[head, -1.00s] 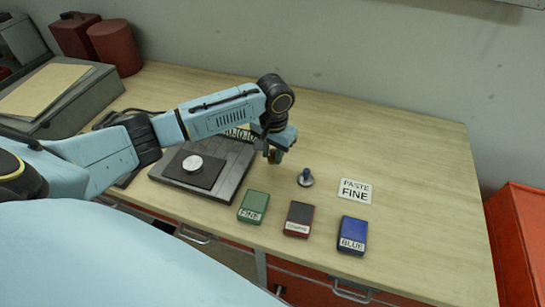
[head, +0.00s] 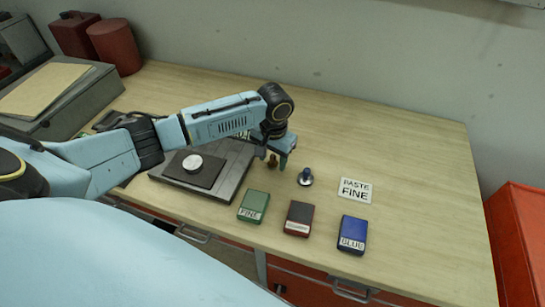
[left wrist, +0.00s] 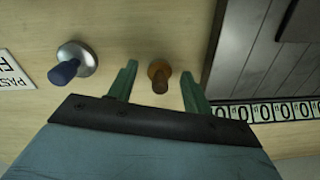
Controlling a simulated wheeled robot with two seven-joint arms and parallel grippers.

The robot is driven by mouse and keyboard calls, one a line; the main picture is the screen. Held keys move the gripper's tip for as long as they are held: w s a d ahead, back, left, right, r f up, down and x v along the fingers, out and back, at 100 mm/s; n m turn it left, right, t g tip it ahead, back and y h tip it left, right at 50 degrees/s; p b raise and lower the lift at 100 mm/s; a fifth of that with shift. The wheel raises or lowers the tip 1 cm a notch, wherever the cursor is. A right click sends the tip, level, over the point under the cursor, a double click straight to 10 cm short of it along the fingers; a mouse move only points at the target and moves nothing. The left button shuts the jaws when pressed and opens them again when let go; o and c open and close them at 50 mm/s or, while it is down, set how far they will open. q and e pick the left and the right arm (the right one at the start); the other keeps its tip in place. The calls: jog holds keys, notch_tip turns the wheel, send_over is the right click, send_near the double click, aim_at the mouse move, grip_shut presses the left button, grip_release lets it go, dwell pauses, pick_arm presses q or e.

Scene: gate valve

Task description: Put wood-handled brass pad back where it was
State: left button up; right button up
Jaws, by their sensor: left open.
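The wood-handled brass pad (head: 272,161) stands upright on the table, just right of the dark slatted board (head: 237,180). In the left wrist view the pad (left wrist: 159,76) shows its brown handle between the two green fingers, with gaps on both sides. My left gripper (head: 279,158) is open around it, low over the table; it also shows in the left wrist view (left wrist: 158,83). A blue-handled silver pad (head: 306,177) stands to the right, apart from the gripper. My right gripper is not in view.
A row of green (head: 253,206), red-black (head: 299,218) and blue (head: 352,234) boxes lies along the front edge. A "PASTE FINE" card (head: 355,190) lies right of the blue-handled pad. A pale disc (head: 192,163) rests on the board's dark plate. The table's back right is clear.

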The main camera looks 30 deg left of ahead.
aim_at(274, 156)
pick_arm(q)
notch_tip(274, 156, up, 12)
jog(key=shift+d+r, duration=0.15)
jog(key=shift+d, duration=0.05)
